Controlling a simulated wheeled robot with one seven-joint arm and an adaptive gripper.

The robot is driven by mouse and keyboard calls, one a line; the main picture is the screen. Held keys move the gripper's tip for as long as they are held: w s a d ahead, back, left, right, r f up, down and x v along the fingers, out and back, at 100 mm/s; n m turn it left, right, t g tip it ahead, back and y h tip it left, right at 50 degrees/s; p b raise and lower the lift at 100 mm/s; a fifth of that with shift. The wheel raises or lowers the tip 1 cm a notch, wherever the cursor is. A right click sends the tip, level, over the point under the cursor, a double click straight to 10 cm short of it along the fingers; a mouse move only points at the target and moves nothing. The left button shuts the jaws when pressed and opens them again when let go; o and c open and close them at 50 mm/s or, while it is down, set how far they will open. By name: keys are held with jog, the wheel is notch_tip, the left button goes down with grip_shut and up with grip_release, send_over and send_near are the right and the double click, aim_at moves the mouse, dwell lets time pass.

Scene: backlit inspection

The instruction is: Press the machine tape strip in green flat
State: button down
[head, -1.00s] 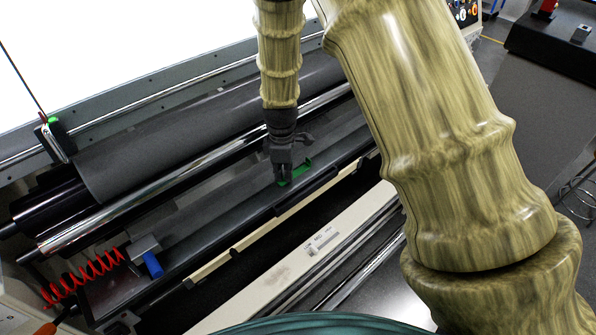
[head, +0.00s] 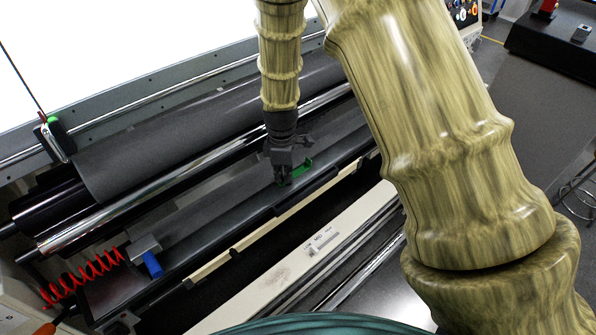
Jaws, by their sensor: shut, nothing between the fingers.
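The green tape strip (head: 301,169) lies on the dark ledge of the machine, right of centre in the head view. My gripper (head: 282,182) is shut and points down at the strip's left end. Its fingertips are at or just above the green, and I cannot tell if they touch it. The gripper hides part of the strip. The strip's right part shows beside the fingers, and I cannot tell whether it lies fully flat.
A chrome roller (head: 150,197) and a dark grey roll (head: 170,140) run behind the ledge. A red coiled hose (head: 85,277) and a blue-ended tool (head: 152,264) are at lower left. A beige bar (head: 290,275) runs in front.

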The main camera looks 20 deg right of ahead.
jog(key=shift+r+p, duration=1.6)
jog(key=shift+r, duration=0.45)
notch_tip(320, 180, up, 12)
